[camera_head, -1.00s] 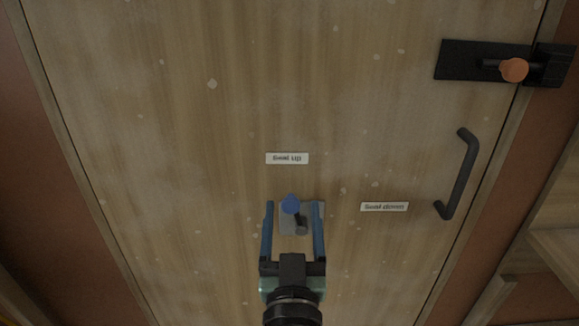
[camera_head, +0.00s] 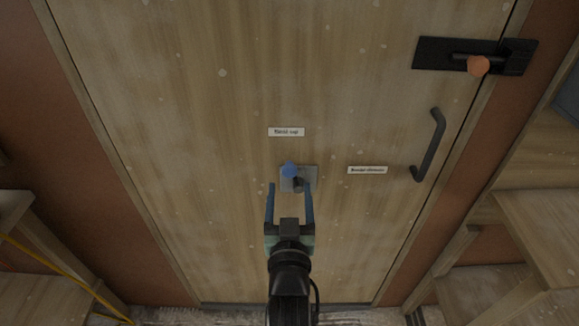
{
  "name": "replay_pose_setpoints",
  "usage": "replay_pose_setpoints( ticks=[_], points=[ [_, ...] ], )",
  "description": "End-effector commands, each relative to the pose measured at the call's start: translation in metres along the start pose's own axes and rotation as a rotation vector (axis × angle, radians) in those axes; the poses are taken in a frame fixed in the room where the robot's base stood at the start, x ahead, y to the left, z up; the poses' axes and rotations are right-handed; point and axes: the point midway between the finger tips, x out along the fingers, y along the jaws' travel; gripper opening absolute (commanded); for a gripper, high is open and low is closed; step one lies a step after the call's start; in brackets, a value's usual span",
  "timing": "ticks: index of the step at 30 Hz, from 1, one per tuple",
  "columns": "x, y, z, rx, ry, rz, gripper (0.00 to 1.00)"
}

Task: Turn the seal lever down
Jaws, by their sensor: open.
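The seal lever (camera_head: 290,169) has a blue knob on a dark stem and sits on a small grey plate (camera_head: 311,174) on the wooden door (camera_head: 230,100). The knob points up, towards the "Seal up" label (camera_head: 286,132). The "Seal down" label (camera_head: 367,170) is to the right of the lever. My gripper (camera_head: 290,188) is open, its two blue fingers pointing up the door. The fingertips are at the lower part of the plate in the picture, one on each side of it; the knob shows just above them. I cannot tell how far the fingers are from the door.
A black handle (camera_head: 428,145) is on the door's right side. A black bolt with an orange knob (camera_head: 478,66) is above it. Wooden shelves (camera_head: 545,225) stand at the right; a wooden frame with a yellow cable (camera_head: 60,262) is at the lower left.

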Motion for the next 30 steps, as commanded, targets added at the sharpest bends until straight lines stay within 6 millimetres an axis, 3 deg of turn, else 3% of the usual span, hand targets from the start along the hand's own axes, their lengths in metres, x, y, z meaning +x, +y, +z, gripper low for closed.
replay_pose_setpoints(
  ticks=[6,12,26,30],
  points=[
    [0.04,0.0,-0.001,-0.001,0.001,-0.001,0.71],
    [0.064,-0.001,0.0,-0.001,0.0,-0.001,0.71],
    [0.074,0.0,0.0,0.0,0.0,0.0,0.71],
    [0.074,0.0,0.0,0.0,0.0,0.0,0.48]
  ],
)
